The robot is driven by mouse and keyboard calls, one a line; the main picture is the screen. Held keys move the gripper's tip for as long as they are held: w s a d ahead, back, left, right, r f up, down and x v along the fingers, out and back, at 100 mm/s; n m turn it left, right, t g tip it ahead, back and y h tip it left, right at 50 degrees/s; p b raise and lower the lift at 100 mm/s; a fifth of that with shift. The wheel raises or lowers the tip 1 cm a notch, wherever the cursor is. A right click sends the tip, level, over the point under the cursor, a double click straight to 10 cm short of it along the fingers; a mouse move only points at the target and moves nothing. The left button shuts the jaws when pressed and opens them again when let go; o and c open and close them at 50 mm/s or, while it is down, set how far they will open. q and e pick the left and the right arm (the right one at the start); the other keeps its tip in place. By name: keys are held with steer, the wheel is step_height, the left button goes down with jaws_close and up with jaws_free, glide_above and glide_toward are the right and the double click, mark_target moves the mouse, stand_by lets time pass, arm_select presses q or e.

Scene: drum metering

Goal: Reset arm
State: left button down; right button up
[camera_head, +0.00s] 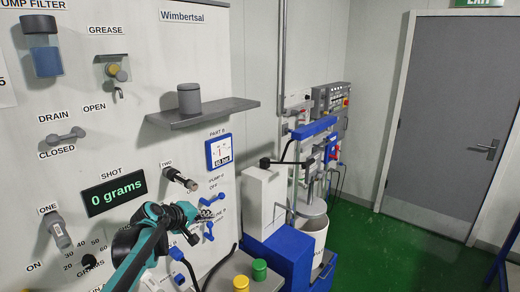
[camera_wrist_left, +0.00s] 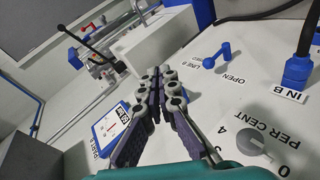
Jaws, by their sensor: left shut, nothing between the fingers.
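My left arm, teal and black, comes in from the bottom left in the head view. Its left gripper (camera_head: 204,216) is in front of the white panel, near the blue valve levers. The gripper also shows in the left wrist view (camera_wrist_left: 160,76), with its dark fingers closed together and nothing between them. A blue lever (camera_wrist_left: 222,58) marked LINE B stands to the right of the fingers there, apart from them. The PART B gauge (camera_head: 220,150) is above the gripper in the head view. The right gripper is not in view.
The SHOT display (camera_head: 114,192) reads 0 grams. A grey shelf (camera_head: 205,112) with a grey container (camera_head: 189,98) juts from the panel. A green button (camera_head: 259,269) and a yellow button (camera_head: 241,283) are below the gripper. Green floor (camera_head: 370,250) lies open at right, before the door (camera_head: 448,130).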

arm_select(q)
steer(key=s+f+m+g+y+b, duration=0.1)
steer(key=s+f+m+b, duration=0.2)
steer(key=s+f, duration=0.4)
steer(key=s+d+f+m+g+y+b, duration=0.1)
steer(key=s+f, duration=0.7)
steer(key=s, duration=0.9)
steer(key=s+d+f+m+g+y+b, duration=0.1)
steer(key=s+f+m+y+b, duration=0.2)
steer(key=s+f+m+b, duration=0.2)
steer(key=s+f+b, duration=0.1)
steer(key=s+f, duration=0.2)
steer(key=s, duration=0.4)
steer(key=shift+d, duration=0.1)
